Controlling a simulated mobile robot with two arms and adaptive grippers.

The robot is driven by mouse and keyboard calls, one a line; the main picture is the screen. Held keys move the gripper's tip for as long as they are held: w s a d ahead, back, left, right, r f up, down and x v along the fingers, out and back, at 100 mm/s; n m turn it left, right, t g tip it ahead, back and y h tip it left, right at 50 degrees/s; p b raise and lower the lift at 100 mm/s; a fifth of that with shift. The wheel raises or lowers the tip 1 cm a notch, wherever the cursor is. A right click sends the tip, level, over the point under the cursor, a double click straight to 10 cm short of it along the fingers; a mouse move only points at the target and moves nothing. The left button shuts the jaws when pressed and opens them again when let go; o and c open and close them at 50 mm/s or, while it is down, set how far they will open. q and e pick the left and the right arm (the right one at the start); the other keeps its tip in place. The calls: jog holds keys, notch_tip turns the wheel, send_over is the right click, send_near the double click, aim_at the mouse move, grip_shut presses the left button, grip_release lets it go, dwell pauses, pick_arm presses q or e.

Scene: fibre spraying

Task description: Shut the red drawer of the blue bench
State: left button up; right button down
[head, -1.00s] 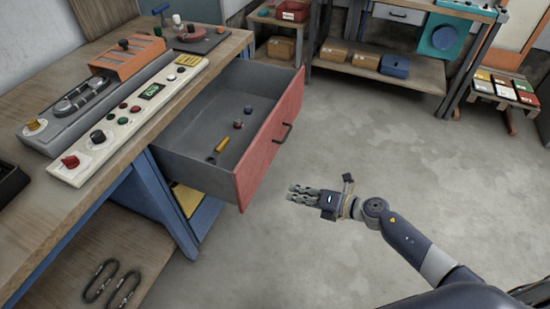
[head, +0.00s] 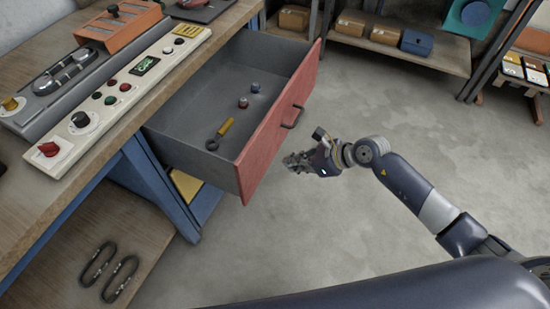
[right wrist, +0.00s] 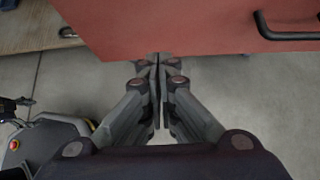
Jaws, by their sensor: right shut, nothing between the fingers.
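The red drawer (head: 258,148) of the blue bench (head: 160,190) is pulled well out. Its red front has a dark handle (head: 292,117). In the head view my right gripper (head: 290,161) is in front of the drawer's red face, low and near the handle. In the right wrist view the right gripper (right wrist: 158,68) is shut and empty, its fingertips at the lower edge of the red front (right wrist: 180,30). I cannot tell whether they touch it. The handle (right wrist: 285,30) is to the right there. My left gripper is not in view.
Inside the drawer lie a yellow-handled tool (head: 222,132) and two small knobs (head: 244,102). A control panel (head: 115,95) is on the benchtop. A shelf with boxes (head: 385,35) stands at the back. The floor (head: 420,130) right of the drawer is clear.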

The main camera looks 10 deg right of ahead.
aim_at(263, 162)
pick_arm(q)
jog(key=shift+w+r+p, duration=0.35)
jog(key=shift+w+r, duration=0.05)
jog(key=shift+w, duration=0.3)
pick_arm(e)
jog(key=shift+w+a+f, duration=0.3)
jog(key=shift+w+a, duration=0.25)
jog(key=shift+a, duration=0.3)
jog(key=shift+w+a+f, duration=0.3)
jog(key=shift+w+a, duration=0.3)
jog(key=shift+a, duration=0.25)
jog(key=shift+w+a+f, duration=0.3)
jog(key=shift+w+a, duration=0.25)
jog(key=shift+a, duration=0.3)
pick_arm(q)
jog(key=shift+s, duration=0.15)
